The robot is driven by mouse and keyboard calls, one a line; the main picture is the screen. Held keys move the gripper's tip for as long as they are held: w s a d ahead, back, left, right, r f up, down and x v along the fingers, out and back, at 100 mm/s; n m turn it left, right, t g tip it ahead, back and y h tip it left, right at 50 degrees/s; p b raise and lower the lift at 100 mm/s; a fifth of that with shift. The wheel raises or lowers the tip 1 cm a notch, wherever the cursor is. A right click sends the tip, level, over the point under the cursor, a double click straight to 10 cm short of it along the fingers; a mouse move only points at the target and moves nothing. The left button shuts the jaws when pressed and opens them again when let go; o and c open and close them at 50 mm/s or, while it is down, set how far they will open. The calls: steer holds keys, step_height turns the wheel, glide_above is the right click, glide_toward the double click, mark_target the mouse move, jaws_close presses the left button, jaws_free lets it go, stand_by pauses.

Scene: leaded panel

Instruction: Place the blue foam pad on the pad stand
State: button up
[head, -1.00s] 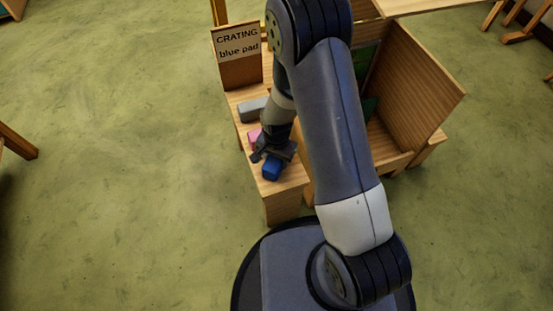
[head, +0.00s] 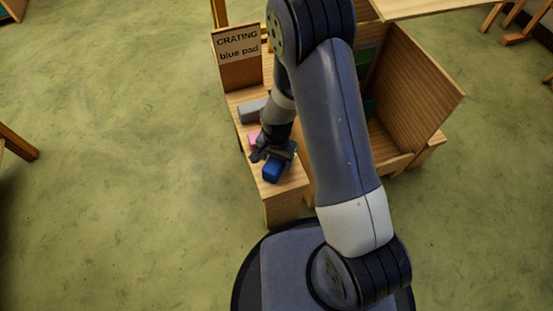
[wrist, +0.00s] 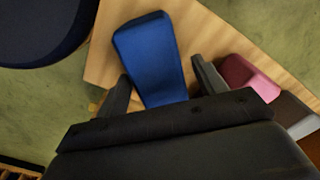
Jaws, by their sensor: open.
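The blue foam pad (head: 272,172) lies near the front end of a narrow wooden bench (head: 284,207). In the wrist view the blue pad (wrist: 150,55) extends lengthwise, with its near end between the two fingers of my gripper (wrist: 160,88). The fingers stand apart on either side of that end, with a gap to the right finger. In the head view my gripper (head: 272,152) is at the pad's far end, pointing down. I cannot make out which surface is the pad stand.
A pink pad (head: 253,139) and a grey pad (head: 252,111) lie behind on the same bench; the pink pad also shows in the wrist view (wrist: 248,76). A sign (head: 238,46) reads "CRATING blue pad". An open wooden crate (head: 412,100) stands to the right.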

step_height(320, 180, up, 11)
steer(key=p, duration=0.3)
steer(key=shift+r, duration=0.1)
